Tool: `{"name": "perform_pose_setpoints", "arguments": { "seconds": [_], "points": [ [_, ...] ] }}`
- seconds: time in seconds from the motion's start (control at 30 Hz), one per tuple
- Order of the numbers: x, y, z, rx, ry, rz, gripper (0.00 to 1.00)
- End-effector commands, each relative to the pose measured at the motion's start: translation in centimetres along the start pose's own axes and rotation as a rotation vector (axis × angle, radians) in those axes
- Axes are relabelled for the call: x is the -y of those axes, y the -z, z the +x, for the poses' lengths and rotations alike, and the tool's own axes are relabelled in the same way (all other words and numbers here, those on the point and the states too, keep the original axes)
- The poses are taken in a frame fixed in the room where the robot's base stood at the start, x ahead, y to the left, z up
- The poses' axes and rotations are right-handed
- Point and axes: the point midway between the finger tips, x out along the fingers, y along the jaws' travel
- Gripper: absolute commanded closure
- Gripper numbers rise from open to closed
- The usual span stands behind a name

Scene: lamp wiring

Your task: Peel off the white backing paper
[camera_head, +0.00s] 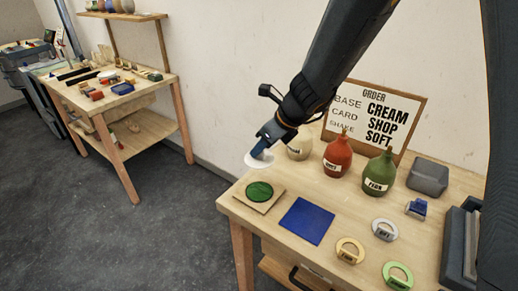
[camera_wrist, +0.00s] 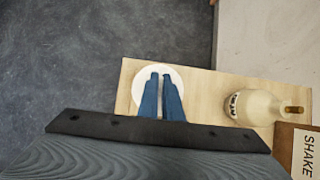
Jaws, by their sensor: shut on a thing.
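My gripper (camera_head: 260,152) has blue fingers shut on a round white sheet, the backing paper (camera_head: 250,161). It holds the paper over the table's far left corner. In the wrist view, the two fingers (camera_wrist: 161,78) lie across the white paper (camera_wrist: 171,70) and cover part of it. A green disc (camera_head: 259,191) lies on a square wooden board (camera_head: 274,203) at the table's left edge. The gripper and paper are apart from it, behind it in the head view.
A cream bottle (camera_head: 299,148) stands just right of my gripper, with red (camera_head: 337,157) and green (camera_head: 378,175) bottles beyond. A sign (camera_head: 415,100) stands behind them. A blue mat (camera_head: 307,221) and several coloured rings lie in front. A second bench (camera_head: 125,137) stands far left.

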Motion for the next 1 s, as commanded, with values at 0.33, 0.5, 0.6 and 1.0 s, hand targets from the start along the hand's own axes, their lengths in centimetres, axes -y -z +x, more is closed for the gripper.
{"name": "perform_pose_setpoints", "arguments": {
  "seconds": [0.33, 0.5, 0.6, 1.0],
  "points": [
    [0.0, -0.6, -1.1, -0.001, 0.000, 0.000, 1.00],
    [0.0, -0.9, -1.5, -0.001, 0.000, 0.000, 1.00],
    [0.0, -1.0, -1.7, -0.001, 0.000, 0.000, 1.00],
    [0.0, -1.0, -1.6, 0.000, 0.000, 0.000, 1.00]
  ]
}}
